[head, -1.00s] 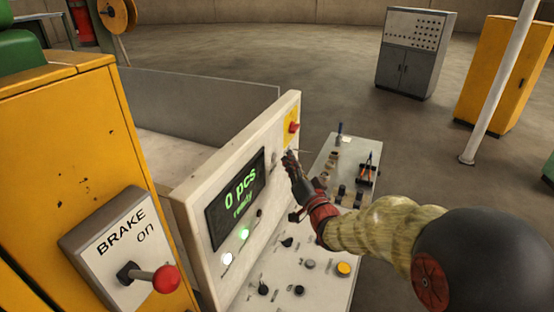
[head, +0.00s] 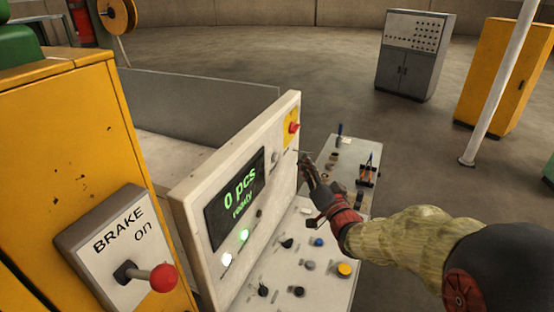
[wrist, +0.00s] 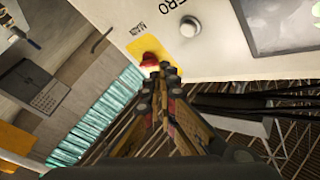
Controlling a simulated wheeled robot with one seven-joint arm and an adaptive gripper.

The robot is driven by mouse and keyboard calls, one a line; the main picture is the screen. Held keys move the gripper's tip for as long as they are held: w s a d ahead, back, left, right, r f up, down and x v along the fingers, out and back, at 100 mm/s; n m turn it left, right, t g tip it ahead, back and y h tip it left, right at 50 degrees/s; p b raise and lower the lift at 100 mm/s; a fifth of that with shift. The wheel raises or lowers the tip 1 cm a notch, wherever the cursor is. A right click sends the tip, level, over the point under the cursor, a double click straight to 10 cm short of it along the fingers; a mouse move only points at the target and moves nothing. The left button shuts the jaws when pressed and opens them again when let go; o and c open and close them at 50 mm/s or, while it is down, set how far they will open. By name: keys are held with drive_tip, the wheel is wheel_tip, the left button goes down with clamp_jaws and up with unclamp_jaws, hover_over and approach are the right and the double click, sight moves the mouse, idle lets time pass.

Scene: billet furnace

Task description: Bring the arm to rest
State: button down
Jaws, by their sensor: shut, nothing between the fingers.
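My gripper (head: 307,160) is in front of the right end of the upright control panel (head: 200,192), above the sloping desk, with nothing held. In the wrist view my gripper (wrist: 168,72) shows its fingers together, their tips overlapping the view of the red knob (wrist: 149,60) on its yellow plate. I cannot tell from this whether they touch the panel. My arm (head: 400,236) reaches in from the lower right of the head view. The panel display (head: 238,190) reads "0 pcs ready", with a green and a white lamp lit below it.
A brake box (head: 120,245) with a red-balled lever, marked on, stands at the left. Buttons and switches cover the desk (head: 330,258) below my gripper. A white pole (head: 500,80), a grey cabinet (head: 415,50) and a yellow cabinet (head: 495,85) stand beyond, with open floor between.

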idle(0.3)
drive_tip(key=s+d+f+n+g+h, duration=0.1)
drive_tip(key=s+d+f+g+h, duration=0.15)
drive_tip(key=f, duration=0.55)
drive_tip(key=s+d+f+n+g+h, duration=0.1)
drive_tip(key=s+d+f+g+h, duration=0.2)
drive_tip(key=f, duration=0.5)
drive_tip(key=s+d+f+g+h, duration=0.1)
drive_tip(key=s+d+g, duration=0.2)
drive_tip(key=s, duration=0.3)
drive_tip(key=s+d+f+g+h, duration=0.1)
drive_tip(key=s+d+g, duration=0.2)
drive_tip(key=s, duration=0.4)
drive_tip(key=s+r+b, duration=0.1)
drive_tip(key=s+r, duration=0.2)
drive_tip(key=s, duration=0.4)
drive_tip(key=s+r, duration=0.3)
drive_tip(key=s, duration=0.4)
drive_tip(key=s+r+g+b, duration=0.1)
drive_tip(key=s+r, duration=0.3)
drive_tip(key=s, duration=0.3)
drive_tip(key=shift+s+d+n+b, duration=0.15)
drive_tip(key=shift+d+n+b, duration=0.2)
drive_tip(key=shift+d+n, duration=0.1)
